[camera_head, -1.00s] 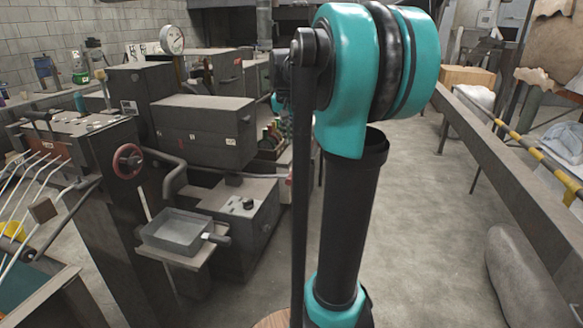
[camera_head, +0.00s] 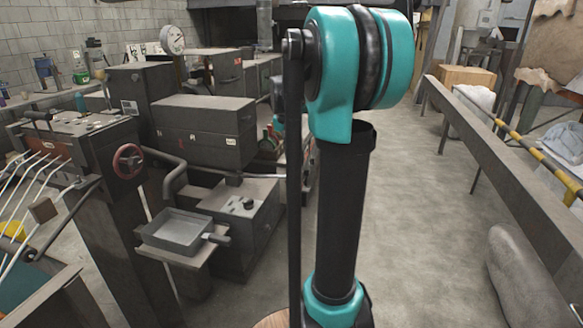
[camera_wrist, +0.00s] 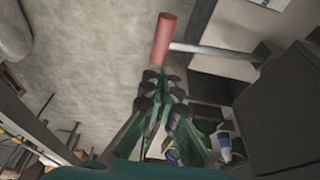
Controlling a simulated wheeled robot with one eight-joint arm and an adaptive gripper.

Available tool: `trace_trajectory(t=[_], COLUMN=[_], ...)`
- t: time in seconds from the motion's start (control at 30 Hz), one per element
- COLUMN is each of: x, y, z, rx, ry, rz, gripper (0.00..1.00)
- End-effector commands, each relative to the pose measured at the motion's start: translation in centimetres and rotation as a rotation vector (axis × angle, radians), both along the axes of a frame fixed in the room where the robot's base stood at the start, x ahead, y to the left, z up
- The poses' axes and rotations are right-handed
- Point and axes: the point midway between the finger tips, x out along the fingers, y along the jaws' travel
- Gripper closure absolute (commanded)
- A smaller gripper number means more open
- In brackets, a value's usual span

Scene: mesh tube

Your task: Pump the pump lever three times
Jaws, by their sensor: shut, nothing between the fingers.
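In the wrist view, a lever with a red cylindrical grip (camera_wrist: 163,40) and a grey rod (camera_wrist: 212,50) running off to the right shows just beyond my fingertips. It looks like the pump lever. My gripper (camera_wrist: 161,82) is shut, with its dark fingertips together and nothing held. The fingertips overlap the lower end of the red grip in the picture; I cannot tell whether they touch it. In the head view, my own arm stands in front, and the gripper and lever cannot be made out behind it.
Dark machinery (camera_head: 205,130) fills the left side, with a red handwheel (camera_head: 128,160) and a grey tray (camera_head: 178,232). A long beam (camera_head: 500,150) with a yellow-and-black bar runs along the right. The concrete floor between is clear.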

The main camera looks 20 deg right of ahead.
Motion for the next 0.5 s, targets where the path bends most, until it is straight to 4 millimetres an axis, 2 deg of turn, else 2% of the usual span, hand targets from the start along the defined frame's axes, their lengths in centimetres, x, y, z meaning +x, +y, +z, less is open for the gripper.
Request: trace_trajectory(t=[0.1, 0.23, 0.5], x=[0.6, 0.5, 0.5], y=[-0.4, -0.4, -0.4], z=[-2.2, -4.2, -5.9], rx=[0.0, 0.0, 0.0], ry=[0.0, 0.0, 0.0], rz=[-0.001, -0.001, -0.001], gripper=[1.0, 1.0, 1.0])
